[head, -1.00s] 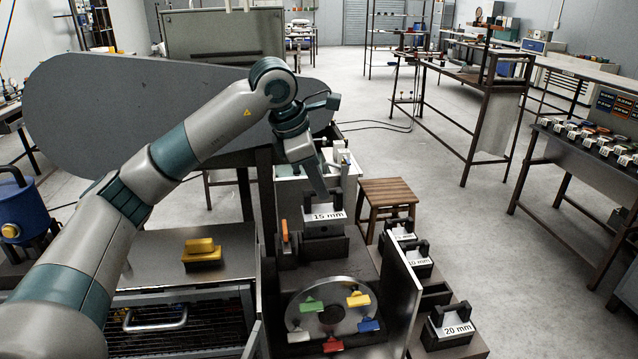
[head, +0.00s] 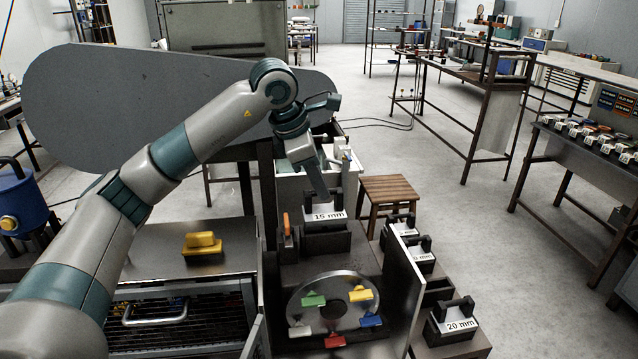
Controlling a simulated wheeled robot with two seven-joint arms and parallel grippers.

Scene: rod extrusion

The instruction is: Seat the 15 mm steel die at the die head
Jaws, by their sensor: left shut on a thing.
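The 15 mm die (head: 326,215), with its white label facing me, is at the dark die head block (head: 325,243). Its lower part is hidden by the block, and I cannot tell whether it rests fully down. My left gripper (head: 322,196) reaches down from above and is shut on the die's black handle, which its fingers partly cover. An orange-handled lever (head: 286,224) stands just left of the block. My right gripper is out of view.
A round plate (head: 334,309) with several coloured tabs lies in front. A rack on the right holds other dies, including the 20 mm die (head: 455,322). An upright panel (head: 404,285) separates it from the plate. A yellow block (head: 203,243) sits on the left bench.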

